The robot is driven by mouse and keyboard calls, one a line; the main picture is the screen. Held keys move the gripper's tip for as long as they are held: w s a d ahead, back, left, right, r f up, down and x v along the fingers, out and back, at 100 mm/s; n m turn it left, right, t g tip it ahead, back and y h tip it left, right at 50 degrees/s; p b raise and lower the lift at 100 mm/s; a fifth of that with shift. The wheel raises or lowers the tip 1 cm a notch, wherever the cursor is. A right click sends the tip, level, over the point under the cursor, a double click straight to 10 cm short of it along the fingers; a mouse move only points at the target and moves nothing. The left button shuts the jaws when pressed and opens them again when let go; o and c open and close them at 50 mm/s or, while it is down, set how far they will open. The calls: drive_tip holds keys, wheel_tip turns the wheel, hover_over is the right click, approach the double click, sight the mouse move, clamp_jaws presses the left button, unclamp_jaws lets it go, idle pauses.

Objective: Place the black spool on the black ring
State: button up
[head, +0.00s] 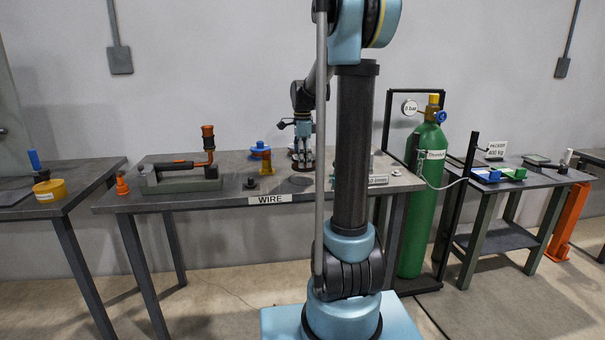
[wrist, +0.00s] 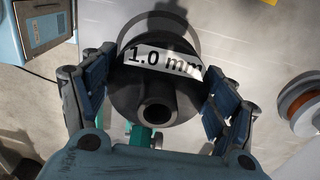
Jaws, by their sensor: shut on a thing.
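The black spool (wrist: 125,92) carries a white "1.0 mm" label and shows end-on in the wrist view, with its hollow hub facing the camera. My gripper (wrist: 155,97) is shut on it, with a blue-padded finger on each side. In the head view my gripper (head: 303,165) points down, low over the back of the middle table, and the spool is hard to make out there. A dark curved band (wrist: 192,28) shows behind the spool in the wrist view and may be the black ring. The spool hides most of it, and I cannot tell whether they touch.
The middle table (head: 215,200) has a "WIRE" label.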

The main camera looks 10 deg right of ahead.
sight(302, 179)
drive_tip(key=shift+s+a+f, duration=0.1)
drive_tip(key=shift+f, duration=2.3)
drive_tip(key=o, duration=1.5)
wheel_tip(302, 179, up, 11)
drive_tip(key=s+n, duration=0.5)
drive_tip(key=s, duration=0.6)
drive_tip(key=s+f+n+t, duration=0.1)
drive_tip(key=s+f+n, duration=0.5)
drive_tip(key=s+f, duration=0.3)
drive_tip(key=s+d+f+n+t, duration=0.1)
drive_tip(key=s+f+n, duration=0.6)
drive_tip(key=s, duration=0.7)
wheel_tip(302, 179, down, 3)
drive_tip(key=shift+s+r, duration=0.2)
drive_tip(key=shift+s, duration=0.15)
